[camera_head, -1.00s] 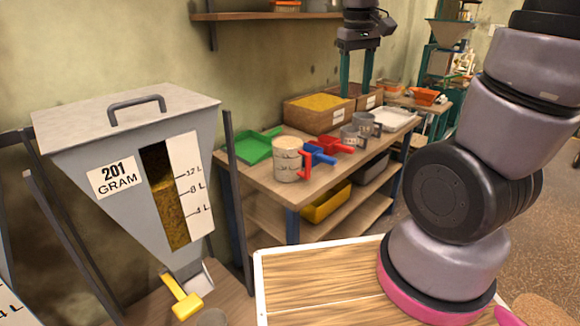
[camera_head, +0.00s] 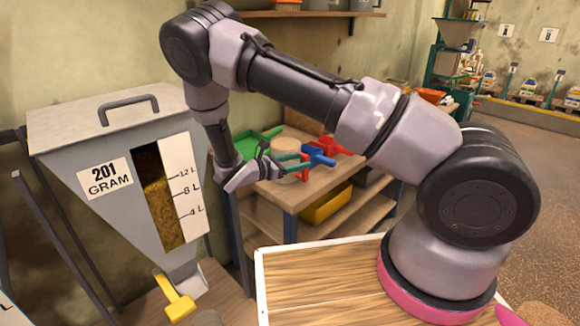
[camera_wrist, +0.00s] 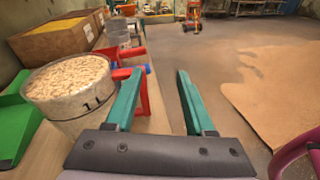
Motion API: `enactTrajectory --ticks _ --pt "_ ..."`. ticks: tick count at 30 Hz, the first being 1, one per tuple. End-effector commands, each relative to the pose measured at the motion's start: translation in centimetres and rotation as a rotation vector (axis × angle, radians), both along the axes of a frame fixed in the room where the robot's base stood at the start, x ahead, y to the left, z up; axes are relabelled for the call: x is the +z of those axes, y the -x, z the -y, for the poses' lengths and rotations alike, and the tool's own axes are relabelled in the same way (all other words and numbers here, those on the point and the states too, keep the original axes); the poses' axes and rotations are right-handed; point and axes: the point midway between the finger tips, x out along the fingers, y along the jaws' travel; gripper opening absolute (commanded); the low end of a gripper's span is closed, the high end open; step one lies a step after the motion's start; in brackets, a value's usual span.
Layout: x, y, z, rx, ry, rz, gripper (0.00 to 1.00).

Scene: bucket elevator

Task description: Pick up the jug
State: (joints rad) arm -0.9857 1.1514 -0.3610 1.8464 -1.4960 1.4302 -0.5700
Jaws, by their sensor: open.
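The jug (camera_head: 287,177) is a clear measuring jug full of pale grain with a red handle. It stands upright on the wooden bench, partly hidden behind my gripper in the head view. In the wrist view the jug (camera_wrist: 72,92) is at the left. Its red handle (camera_wrist: 143,92) shows partly behind and just right of my left finger. My gripper (camera_head: 303,162) is open and empty, with teal fingers apart at the jug's side. In the wrist view the gripper (camera_wrist: 160,74) has the jug body outside its left finger. I cannot tell whether a finger touches the handle.
A green scoop (camera_wrist: 16,128) lies left of the jug. Blue (camera_head: 318,156) and red (camera_head: 334,145) scoops lie behind it. A grain box (camera_wrist: 52,42) stands at the back of the bench. A grey hopper (camera_head: 110,170) stands at the left. Open floor (camera_wrist: 215,75) lies right of the bench.

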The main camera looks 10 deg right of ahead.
Motion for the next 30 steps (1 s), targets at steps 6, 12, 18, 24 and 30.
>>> enactTrajectory --ticks 6,12,18,24,30 --pt "-3.2 -0.7 -2.2 0.157 0.163 -0.044 0.54" --pt "-3.6 -1.6 -1.4 0.180 0.190 -0.050 0.54" --pt "-3.6 -3.4 1.2 0.177 0.188 -0.051 0.54" --pt "-3.7 -4.3 2.4 0.178 0.187 -0.050 0.54" --pt "-3.6 -5.9 4.7 0.176 0.186 -0.049 0.54"
